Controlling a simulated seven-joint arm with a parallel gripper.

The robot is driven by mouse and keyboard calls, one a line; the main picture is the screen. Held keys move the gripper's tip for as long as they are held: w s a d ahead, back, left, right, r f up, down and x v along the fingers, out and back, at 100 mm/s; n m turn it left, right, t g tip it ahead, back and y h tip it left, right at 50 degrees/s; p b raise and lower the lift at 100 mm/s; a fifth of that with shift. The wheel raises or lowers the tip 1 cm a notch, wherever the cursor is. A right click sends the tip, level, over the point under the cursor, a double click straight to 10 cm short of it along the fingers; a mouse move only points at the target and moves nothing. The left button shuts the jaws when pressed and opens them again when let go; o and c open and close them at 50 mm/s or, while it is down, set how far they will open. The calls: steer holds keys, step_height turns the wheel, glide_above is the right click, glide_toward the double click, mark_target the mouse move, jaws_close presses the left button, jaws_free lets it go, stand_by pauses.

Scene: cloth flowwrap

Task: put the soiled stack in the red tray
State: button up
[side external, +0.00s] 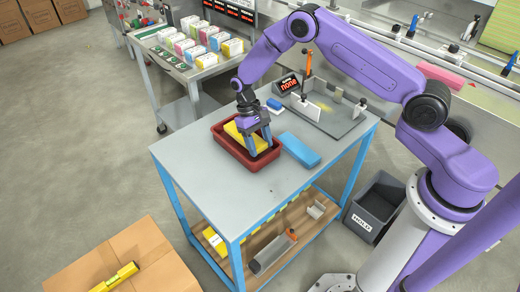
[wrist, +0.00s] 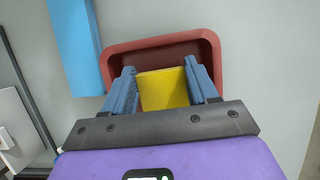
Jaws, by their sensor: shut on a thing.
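The red tray (side external: 247,164) stands on the grey work table, and its rim also shows in the wrist view (wrist: 160,42). My gripper (side external: 254,141) points down into the tray. Its two blue-grey fingers (wrist: 160,90) are shut on a yellow stack (wrist: 163,89), one finger on each side. The yellow stack (side external: 262,145) shows within the tray's outline in the side view, partly hidden by my gripper. I cannot tell whether its underside touches the tray floor. Any soiling on it does not show.
A blue block (side external: 299,150) lies just right of the tray. Behind it are a grey metal tray (side external: 335,120) with a yellow smear, a display reading "none" (side external: 287,84) and a small blue-and-white item (side external: 274,104). The table's front left (side external: 190,155) is clear. A HOLD bin (side external: 376,207) stands on the floor.

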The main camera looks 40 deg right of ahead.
steer(key=shift+f, duration=1.45)
steer(key=shift+f, duration=0.1)
steer(key=o, duration=1)
